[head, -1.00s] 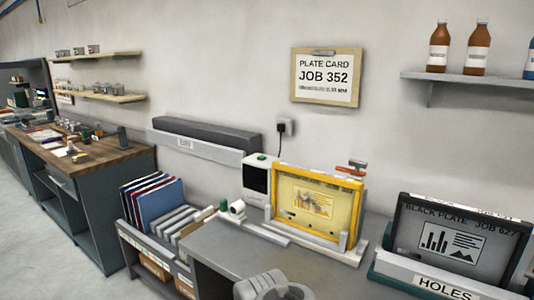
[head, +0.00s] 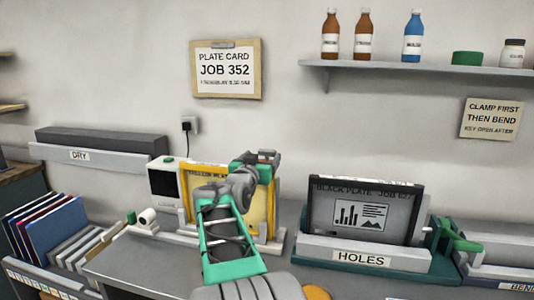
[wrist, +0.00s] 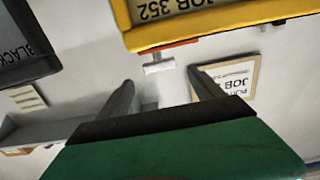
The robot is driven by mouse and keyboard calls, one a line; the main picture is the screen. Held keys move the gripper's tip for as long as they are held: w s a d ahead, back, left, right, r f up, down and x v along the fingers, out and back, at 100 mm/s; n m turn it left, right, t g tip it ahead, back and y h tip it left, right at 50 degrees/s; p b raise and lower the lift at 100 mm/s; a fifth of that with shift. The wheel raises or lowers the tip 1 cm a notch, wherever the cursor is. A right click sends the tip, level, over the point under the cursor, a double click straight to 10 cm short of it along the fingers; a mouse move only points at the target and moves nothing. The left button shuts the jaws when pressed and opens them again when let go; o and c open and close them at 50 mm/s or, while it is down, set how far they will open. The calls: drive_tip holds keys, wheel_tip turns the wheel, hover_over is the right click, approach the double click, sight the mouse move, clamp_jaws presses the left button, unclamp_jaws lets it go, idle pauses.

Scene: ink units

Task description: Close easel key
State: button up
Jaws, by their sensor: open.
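The easel (head: 275,246) holds a yellow-framed plate (head: 187,200), partly hidden by my arm in the head view. In the wrist view the frame (wrist: 210,35) appears upside down. The easel key (wrist: 158,65), a small grey T-shaped handle by an orange-red bar, sits at the frame's edge there. In the head view the key is mostly hidden by my gripper (head: 264,160), which is at the frame's upper right corner. In the wrist view my gripper (wrist: 163,85) is open and empty. The key lies just beyond and between its two fingertips, seemingly apart from them.
A black plate (head: 362,212) stands in a holder marked HOLES (head: 360,259) to the right. A white device (head: 165,185) stands left of the yellow frame. A shelf (head: 420,69) with bottles and a job card (head: 226,68) are on the wall behind.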

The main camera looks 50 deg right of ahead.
sight(266, 152)
drive_tip(key=p+x, duration=0.2)
drive_tip(key=x, duration=0.5)
drive_tip(key=shift+w, duration=0.1)
clamp_jaws()
idle(0.6)
